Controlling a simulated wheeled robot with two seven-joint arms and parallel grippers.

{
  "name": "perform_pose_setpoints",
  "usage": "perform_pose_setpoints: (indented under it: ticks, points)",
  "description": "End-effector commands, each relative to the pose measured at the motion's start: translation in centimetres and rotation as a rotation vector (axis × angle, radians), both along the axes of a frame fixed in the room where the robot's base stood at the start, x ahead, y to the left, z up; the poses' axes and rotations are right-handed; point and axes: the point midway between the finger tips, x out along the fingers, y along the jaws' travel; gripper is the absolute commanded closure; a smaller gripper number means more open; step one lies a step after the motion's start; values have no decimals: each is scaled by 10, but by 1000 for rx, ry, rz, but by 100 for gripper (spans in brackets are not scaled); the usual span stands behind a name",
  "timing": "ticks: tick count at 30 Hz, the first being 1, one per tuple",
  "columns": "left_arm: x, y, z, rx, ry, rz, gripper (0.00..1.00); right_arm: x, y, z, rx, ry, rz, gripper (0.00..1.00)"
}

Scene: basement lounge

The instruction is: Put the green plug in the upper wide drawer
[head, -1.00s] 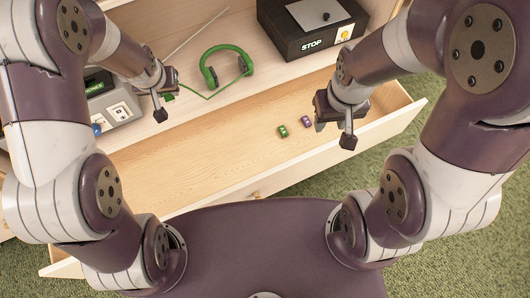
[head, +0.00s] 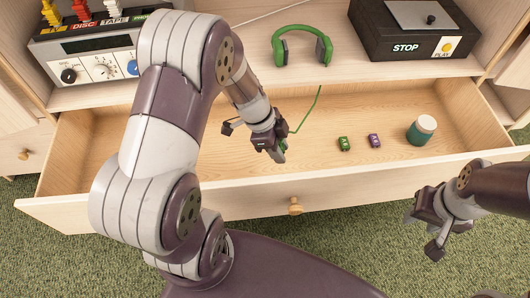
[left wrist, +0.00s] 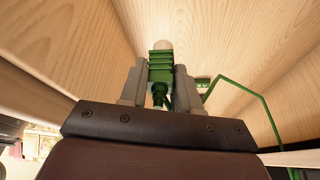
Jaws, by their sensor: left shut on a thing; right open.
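The green plug (left wrist: 160,68) is held between the fingers of my left gripper (left wrist: 160,88) in the left wrist view. In the head view, my left gripper (head: 270,150) is over the open upper wide drawer (head: 110,125), near its front wall; its exact height above the floor is unclear. The gripper mostly hides the plug there. A thin green cable (head: 312,110) runs from the gripper up toward the green headphones (head: 302,44) on the shelf above. My right gripper (head: 428,222) is open and empty, outside the drawer at the front right.
A green toy car (head: 344,143), a purple toy car (head: 374,140) and a teal jar with a pale lid (head: 421,130) lie in the drawer's right half. A black STOP box (head: 415,30) and a grey device with knobs (head: 95,55) stand on the shelf. The drawer's left part is clear.

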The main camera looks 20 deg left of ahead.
Motion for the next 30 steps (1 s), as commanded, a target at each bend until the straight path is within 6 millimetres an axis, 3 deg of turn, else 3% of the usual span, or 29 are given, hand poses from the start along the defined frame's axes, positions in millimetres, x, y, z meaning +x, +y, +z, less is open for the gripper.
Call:
perform_pose_setpoints:
  ticks: [1,3,9,13,18,29,30]
  points:
    - [2,16,-18,1,1,9,100,0,0,-14,0,1,0,57]
    - [4,36,-30,0,2,9,100,0,0,-22,0,1,0,57]
    - [8,71,-46,1,0,5,100,0,0,-33,0,1,0,57]
    - [8,75,-58,1,0,4,100,0,0,-41,0,1,0,57]
    - [8,75,-89,2,0,4,100,0,0,-60,0,1,0,57]
    - [8,75,-90,2,-1,4,100,0,0,-61,0,1,0,57]
    - [8,75,-89,2,0,4,59,0,0,-60,0,1,0,57]
